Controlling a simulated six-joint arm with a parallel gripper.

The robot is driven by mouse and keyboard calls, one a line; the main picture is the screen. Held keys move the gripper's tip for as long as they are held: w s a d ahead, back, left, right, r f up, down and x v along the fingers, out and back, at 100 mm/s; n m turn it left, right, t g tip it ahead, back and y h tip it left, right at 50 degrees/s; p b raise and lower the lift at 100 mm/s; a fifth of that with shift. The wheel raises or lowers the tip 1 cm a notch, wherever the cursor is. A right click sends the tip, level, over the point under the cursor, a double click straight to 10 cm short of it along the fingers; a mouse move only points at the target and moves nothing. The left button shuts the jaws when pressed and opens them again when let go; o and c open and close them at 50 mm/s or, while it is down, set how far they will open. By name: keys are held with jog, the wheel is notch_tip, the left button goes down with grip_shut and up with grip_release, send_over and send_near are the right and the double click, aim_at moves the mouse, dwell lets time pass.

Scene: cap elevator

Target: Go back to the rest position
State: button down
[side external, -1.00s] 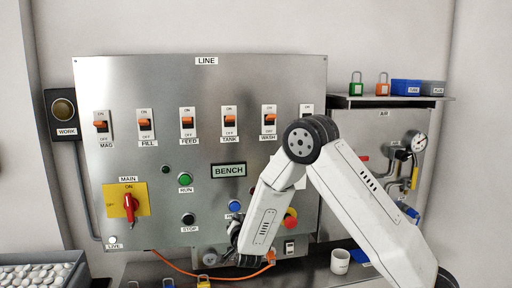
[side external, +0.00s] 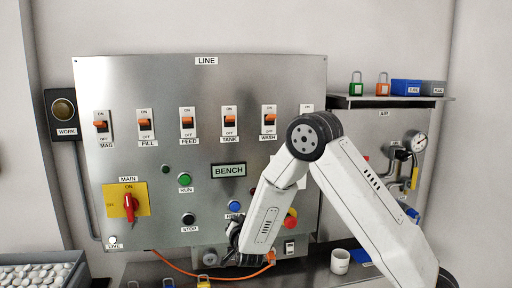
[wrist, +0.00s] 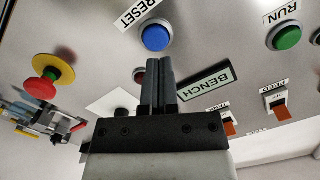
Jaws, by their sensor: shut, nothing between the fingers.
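My gripper (wrist: 160,62) is shut and empty in the wrist view, its two dark fingers side by side. In that view the fingers point toward the panel, below the blue RESET button (wrist: 155,36) and left of the BENCH display (wrist: 206,82). In the side view my gripper (side external: 232,252) is small and dark at the end of the white arm, low in front of the metal LINE panel (side external: 330,80). Its fingertips are hard to make out there. Whether it touches the panel cannot be told.
The red emergency button (wrist: 42,86) shows in the wrist view. The red MAIN switch (side external: 130,206) is on the panel's left. A white cup (side external: 340,262) stands by my arm. A shelf (side external: 360,99) with padlocks is at upper right. A tray of white caps (side external: 35,276) is lower left.

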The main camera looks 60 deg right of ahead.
jog(key=s+a+f+n+g+y, duration=0.1)
jog(key=s+a+n+g+y, duration=0.1)
jog(key=s+a+n+y, duration=0.25)
jog(key=s+a+f+n+g+y, duration=0.1)
jog(key=a+f+n+y, duration=0.1)
jog(key=a+n+y, duration=0.4)
jog(key=s+a+n+g, duration=0.2)
jog(key=s+g, duration=0.1)
jog(key=s, duration=0.5)
jog(key=s+a+f+n+g+y, duration=0.1)
jog(key=s+a+g, duration=0.2)
jog(key=s, duration=0.4)
jog(key=shift+s+n+g, duration=0.35)
jog(key=shift+s+g, duration=0.05)
jog(key=shift+g, duration=0.3)
jog(key=c, duration=1.3)
grip_release()
